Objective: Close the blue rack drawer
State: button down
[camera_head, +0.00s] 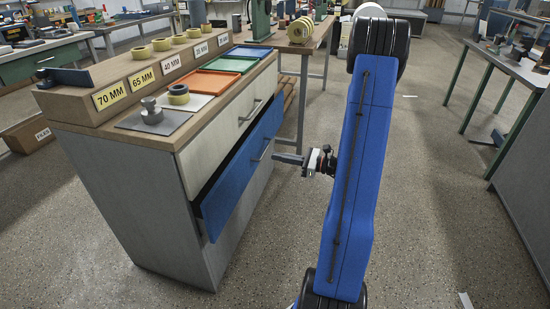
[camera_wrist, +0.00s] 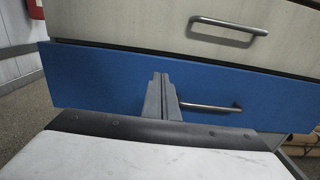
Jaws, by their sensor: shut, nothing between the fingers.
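The blue drawer (camera_head: 238,175) is the lower drawer of the wooden-topped rack cabinet (camera_head: 120,190). In the head view it stands partly pulled out from the cabinet face. Its metal handle (camera_head: 262,149) is on its front, and the handle also shows in the wrist view (camera_wrist: 210,107). My gripper (camera_head: 277,158) is shut and empty, pointing left toward the drawer front near the handle. In the wrist view its fingertips (camera_wrist: 161,76) overlap the blue front, just left of the handle. I cannot tell whether they touch it.
Above it is a cream drawer (camera_head: 228,133) with its own handle. Green (camera_head: 217,65) and orange (camera_head: 206,83) trays, tape rolls and a metal weight (camera_head: 152,109) sit on top. A workbench (camera_head: 305,42) stands behind. The floor right of the cabinet is clear.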

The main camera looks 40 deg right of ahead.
aim_at(244, 150)
jog(key=x, duration=1.1)
jog(key=shift+w+a, duration=0.15)
jog(key=shift+w, duration=0.1)
jog(key=x, duration=0.4)
jog(key=shift+w+a, duration=0.1)
jog(key=shift+a, duration=0.05)
jog(key=shift+w, duration=0.1)
jog(key=shift+r, duration=0.1)
